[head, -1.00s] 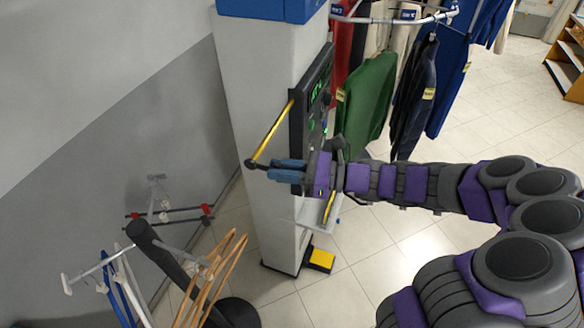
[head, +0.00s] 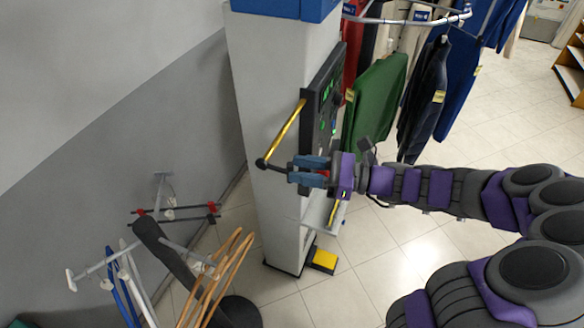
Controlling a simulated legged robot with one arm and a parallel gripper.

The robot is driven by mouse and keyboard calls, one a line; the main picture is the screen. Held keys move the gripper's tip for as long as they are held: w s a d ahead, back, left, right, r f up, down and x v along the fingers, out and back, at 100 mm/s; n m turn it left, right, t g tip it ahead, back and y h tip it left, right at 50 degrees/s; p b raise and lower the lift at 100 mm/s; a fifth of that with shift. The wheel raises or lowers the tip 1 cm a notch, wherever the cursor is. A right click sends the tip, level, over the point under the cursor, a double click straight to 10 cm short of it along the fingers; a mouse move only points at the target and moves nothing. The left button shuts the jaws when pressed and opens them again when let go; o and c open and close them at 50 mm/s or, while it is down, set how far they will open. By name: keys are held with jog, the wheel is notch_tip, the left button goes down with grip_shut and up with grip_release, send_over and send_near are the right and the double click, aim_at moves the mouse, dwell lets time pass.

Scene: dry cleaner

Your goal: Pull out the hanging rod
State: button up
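The hanging rod shows in the head view as a gold bar (head: 284,131) slanting down and left from the dark panel. It ends in a black knob (head: 262,163). A dark bar (head: 277,168) runs right from the knob to my gripper. A second short gold piece (head: 334,208) shows below my gripper. My gripper (head: 294,171) has two blue fingers, one above and one below the dark bar's end, with a gap between them. It looks open around the bar; contact is hard to tell. The bar's far part is hidden behind my gripper and arm.
The dark panel (head: 317,95) sits on a white pillar (head: 258,110). A rack with a green garment (head: 375,103) and dark clothes stands behind. A stand with hangers (head: 153,240) is at lower left. A yellow-black box (head: 324,262) lies on the floor.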

jog(key=s+d+b, duration=0.2)
jog(key=d, duration=1.2)
jog(key=s+a+f+n+g+h+b, duration=0.7)
jog(key=s+a+f+n+h+b, duration=0.35)
jog(key=s, duration=0.55)
jog(key=s+d+f+n+t+h+b, duration=0.1)
jog(key=s+d+f+n+h+b, duration=0.2)
jog(key=s+d+f+n+b, duration=0.1)
jog(key=s+d+f+n+t+h+b, duration=0.1)
jog(key=s+d+f+n+h+b, duration=0.3)
jog(key=f, duration=0.5)
jog(key=shift+s+d+f+n+b, duration=0.3)
jog(key=shift+s+n, duration=0.35)
jog(key=shift+s, duration=0.3)
jog(key=shift+d, duration=0.25)
jog(key=shift+a, duration=0.2)
